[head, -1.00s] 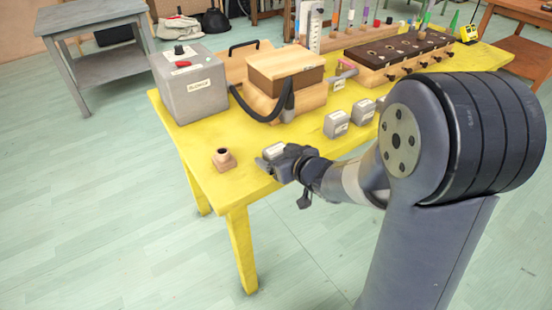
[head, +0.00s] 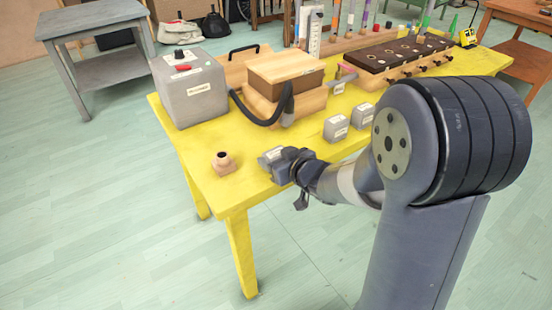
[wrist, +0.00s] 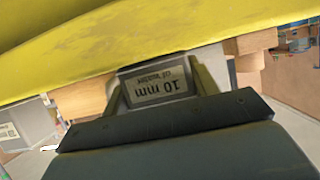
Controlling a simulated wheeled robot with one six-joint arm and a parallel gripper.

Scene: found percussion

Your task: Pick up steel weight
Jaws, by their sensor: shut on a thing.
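A small grey steel weight (wrist: 160,85) with a pale label reading "10 mm" and a smaller line sits between the jaws of my gripper (wrist: 165,90) in the wrist view. The label appears upside down there. In the head view my gripper (head: 278,168) is at the near edge of the yellow table, shut on this weight (head: 271,155), whose pale top shows. I cannot tell whether the weight touches the table. Two similar labelled grey weights, one (head: 337,128) and another (head: 363,115), stand on the table to the right.
On the yellow table (head: 235,190) a small wooden socket piece (head: 223,163) stands left of my gripper. A grey blower box (head: 188,88), a wooden box with a black hose (head: 286,70) and a dark-topped wooden chest (head: 400,55) stand behind.

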